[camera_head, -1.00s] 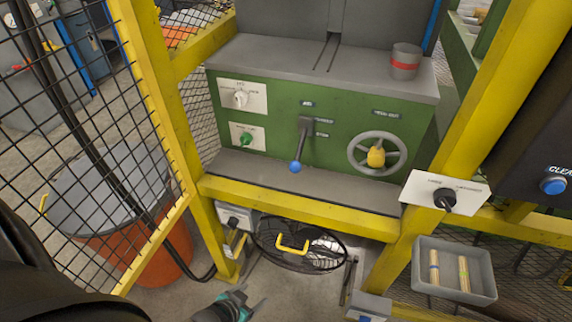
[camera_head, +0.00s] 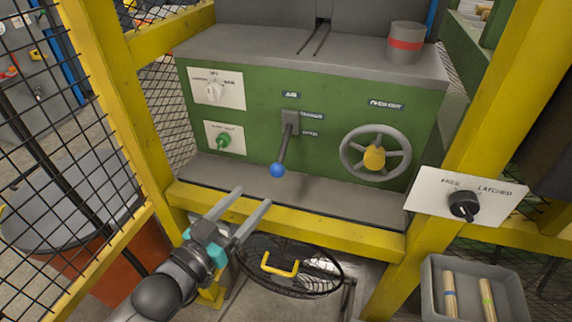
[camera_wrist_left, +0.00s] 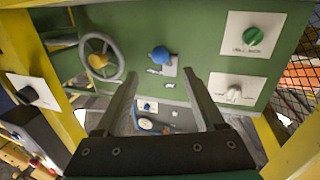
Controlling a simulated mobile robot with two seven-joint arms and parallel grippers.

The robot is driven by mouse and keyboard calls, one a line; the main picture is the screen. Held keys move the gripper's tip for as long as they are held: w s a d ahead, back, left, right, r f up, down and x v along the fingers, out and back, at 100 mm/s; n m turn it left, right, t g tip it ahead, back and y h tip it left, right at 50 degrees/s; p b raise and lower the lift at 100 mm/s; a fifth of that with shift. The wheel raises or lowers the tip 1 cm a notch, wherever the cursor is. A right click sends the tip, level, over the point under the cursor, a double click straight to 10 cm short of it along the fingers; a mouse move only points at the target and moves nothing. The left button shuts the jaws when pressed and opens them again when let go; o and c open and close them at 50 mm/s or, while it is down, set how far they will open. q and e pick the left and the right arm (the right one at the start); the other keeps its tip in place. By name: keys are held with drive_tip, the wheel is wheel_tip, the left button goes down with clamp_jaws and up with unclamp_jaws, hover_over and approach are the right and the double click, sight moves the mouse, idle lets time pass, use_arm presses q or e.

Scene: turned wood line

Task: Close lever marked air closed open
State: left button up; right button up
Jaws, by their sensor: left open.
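The air lever (camera_head: 284,147) is a dark grey handle with a blue ball knob (camera_head: 277,170), on the green machine front under a label reading AIR. It hangs downward, tilted slightly left. Two small labels sit to its right; their text is too small to read surely. My left gripper (camera_head: 254,197) is open and empty, in front of and just below the knob, its fingers apart over the yellow rail. In the left wrist view the knob (camera_wrist_left: 160,54) shows beyond the open fingers (camera_wrist_left: 167,82), not between them. My right gripper is not in view.
A grey handwheel (camera_head: 376,152) is right of the lever; a white switch plate (camera_head: 218,89) and green knob (camera_head: 223,140) are left. A yellow rail (camera_head: 290,221) crosses in front. A FREE/LATCHED switch (camera_head: 463,204) and a grey tray (camera_head: 436,290) stand at right.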

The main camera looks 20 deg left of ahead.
sight(282, 167)
use_arm(q)
drive_tip(key=b+x, duration=0.4)
drive_tip(key=x, duration=0.8)
drive_tip(key=shift+w+d+f, duration=0.1)
drive_tip(key=shift+w, duration=0.05)
drive_tip(key=shift+b+x, duration=0.3)
drive_tip(key=shift+x, duration=0.6)
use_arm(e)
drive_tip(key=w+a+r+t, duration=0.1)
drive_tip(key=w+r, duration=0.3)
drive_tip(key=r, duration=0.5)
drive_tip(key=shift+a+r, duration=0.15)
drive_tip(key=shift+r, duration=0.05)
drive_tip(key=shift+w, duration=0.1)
use_arm(q)
clamp_jaws()
